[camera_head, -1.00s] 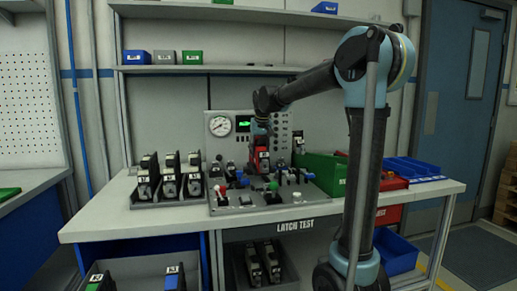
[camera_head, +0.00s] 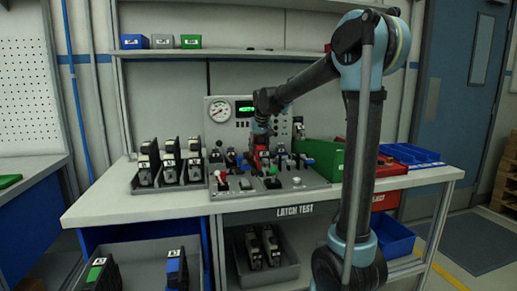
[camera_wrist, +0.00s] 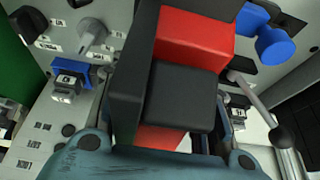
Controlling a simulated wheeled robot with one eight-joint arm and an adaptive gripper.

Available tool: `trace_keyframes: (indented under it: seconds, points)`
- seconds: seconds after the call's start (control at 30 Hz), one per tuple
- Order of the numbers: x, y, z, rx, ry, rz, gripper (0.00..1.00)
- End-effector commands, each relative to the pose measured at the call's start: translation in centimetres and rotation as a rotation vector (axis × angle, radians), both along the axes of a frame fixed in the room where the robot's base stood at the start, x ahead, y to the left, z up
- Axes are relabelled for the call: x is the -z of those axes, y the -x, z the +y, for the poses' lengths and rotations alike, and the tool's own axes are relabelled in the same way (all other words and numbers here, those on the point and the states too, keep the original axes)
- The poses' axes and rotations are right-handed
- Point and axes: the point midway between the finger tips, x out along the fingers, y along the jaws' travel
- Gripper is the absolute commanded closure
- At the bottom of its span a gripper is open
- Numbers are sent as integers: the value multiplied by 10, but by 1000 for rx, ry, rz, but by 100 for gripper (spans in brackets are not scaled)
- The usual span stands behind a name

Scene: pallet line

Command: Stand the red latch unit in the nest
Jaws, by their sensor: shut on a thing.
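The red latch unit (camera_head: 261,156), red with black parts, is upright at the middle of the test panel (camera_head: 240,190) on the bench. In the wrist view the red and black unit (camera_wrist: 193,45) fills the middle of the picture. My gripper (camera_head: 261,131) is above it, pointing down, with its jaws shut on it; the blue-grey gripper body (camera_wrist: 165,160) shows at the bottom of the wrist view. The nest is hidden behind or under the unit, and I cannot tell whether the unit touches it.
Knobs, levers and blue clamps (camera_wrist: 265,35) crowd close around the unit. A gauge panel (camera_head: 219,111) stands behind it. A rack of several black-and-white units (camera_head: 168,165) is on the left, a green bin (camera_head: 323,158) on the right. The bench's front left is clear.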

Motion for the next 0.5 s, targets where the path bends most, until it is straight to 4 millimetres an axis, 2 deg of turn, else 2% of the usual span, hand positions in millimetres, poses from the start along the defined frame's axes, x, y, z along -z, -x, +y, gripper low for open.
trace_keyframes:
  seconds: [0.47, 0.5]
  points:
    - [0, 0, 0, 0, 0, -1, 93]
    - [0, 0, 0, 0, 0, -1, 53]
